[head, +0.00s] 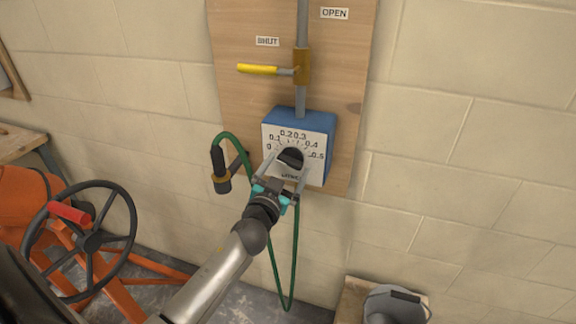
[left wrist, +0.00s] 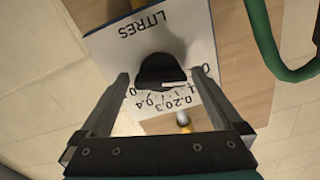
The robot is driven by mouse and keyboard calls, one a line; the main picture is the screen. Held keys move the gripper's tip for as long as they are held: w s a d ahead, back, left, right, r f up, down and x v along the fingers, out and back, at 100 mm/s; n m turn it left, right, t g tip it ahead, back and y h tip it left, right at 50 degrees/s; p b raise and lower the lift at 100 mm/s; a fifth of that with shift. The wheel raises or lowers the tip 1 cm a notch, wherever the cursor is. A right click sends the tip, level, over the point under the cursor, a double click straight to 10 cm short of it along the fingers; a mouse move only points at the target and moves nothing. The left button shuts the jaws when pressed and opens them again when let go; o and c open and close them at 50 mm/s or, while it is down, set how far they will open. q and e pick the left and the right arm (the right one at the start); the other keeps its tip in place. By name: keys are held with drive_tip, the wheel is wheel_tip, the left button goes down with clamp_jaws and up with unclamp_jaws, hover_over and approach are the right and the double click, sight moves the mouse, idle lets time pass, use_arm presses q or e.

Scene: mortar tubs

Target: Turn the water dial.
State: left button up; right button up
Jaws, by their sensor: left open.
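The water dial is a black knob (head: 291,158) on a white face marked 0 to 0.5 and LITRES, fixed to a blue box (head: 329,130) on a wooden board. My left gripper (head: 283,172) is open in front of the dial, its two fingers reaching toward either side of the knob. In the left wrist view the knob (left wrist: 162,71) sits between and beyond the fingertips, with clear gaps on both sides; the face appears upside down there. The knob's white pointer mark (left wrist: 174,84) shows in that view. My right gripper is not in view.
Above the box, a yellow lever (head: 258,69) points left toward the SHUT label on a vertical pipe. A green hose (head: 295,255) hangs beside and below the box. An orange machine with a black handwheel (head: 91,241) stands left. A grey bucket (head: 394,304) stands lower right.

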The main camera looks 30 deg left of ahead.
use_arm(q)
drive_tip(key=shift+w+a, duration=0.15)
drive_tip(key=shift+w, duration=0.45)
drive_tip(key=shift+c, duration=0.2)
drive_tip(key=c, duration=1.1)
